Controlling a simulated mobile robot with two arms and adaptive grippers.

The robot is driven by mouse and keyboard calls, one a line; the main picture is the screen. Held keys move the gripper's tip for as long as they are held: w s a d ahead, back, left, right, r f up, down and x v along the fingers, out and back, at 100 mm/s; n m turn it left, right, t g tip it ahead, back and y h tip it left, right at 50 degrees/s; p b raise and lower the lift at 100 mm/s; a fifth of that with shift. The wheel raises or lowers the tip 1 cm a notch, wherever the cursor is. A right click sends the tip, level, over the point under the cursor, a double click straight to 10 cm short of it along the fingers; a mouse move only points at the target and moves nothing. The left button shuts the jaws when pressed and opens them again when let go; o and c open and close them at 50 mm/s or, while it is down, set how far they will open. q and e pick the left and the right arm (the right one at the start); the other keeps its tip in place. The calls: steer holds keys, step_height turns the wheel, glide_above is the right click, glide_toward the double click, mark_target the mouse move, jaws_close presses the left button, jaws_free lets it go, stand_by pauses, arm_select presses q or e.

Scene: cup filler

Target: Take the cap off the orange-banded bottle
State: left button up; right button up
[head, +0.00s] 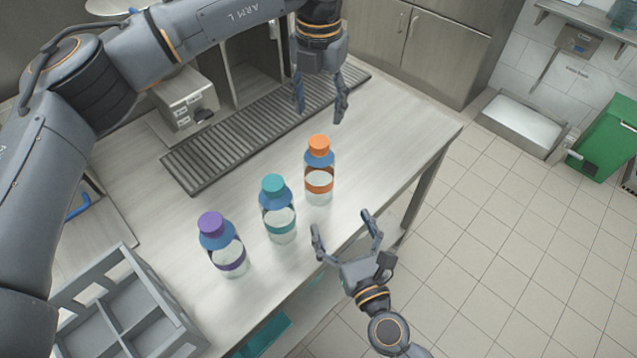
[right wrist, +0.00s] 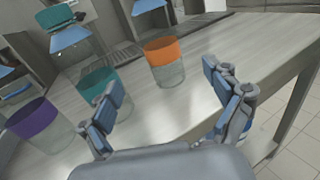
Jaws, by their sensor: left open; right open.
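The orange-banded bottle (head: 319,185) stands upright on the metal counter, nearest the counter's right edge of the three bottles. Its orange cap (head: 319,143) is on top of the blue shoulder. My left gripper (head: 319,112) is open and empty, pointing down above and behind the cap, apart from it in the picture. My right gripper (head: 340,226) is open and empty in front of the bottle, by the counter's front edge. In the right wrist view the orange band (right wrist: 162,50) shows beyond the open fingers (right wrist: 163,88); the cap is out of that view.
A teal-banded bottle (head: 280,228) and a purple-banded bottle (head: 228,262) stand to the left. A grey divided crate (head: 125,270) is at the lower left. A slatted drain strip (head: 225,145) and a dispenser box (head: 185,100) lie behind. The counter right of the orange-banded bottle is clear.

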mark_target(319, 175)
arm_select(q)
steer(key=shift+s+r, duration=0.1)
arm_select(e)
steer(key=shift+w+a+r, duration=0.1)
steer(key=shift+w+a, duration=0.05)
steer(key=shift+w, duration=0.25)
steer(key=x, duration=1.2)
steer(key=shift+w+a, duration=0.1)
steer(key=shift+w, duration=0.15)
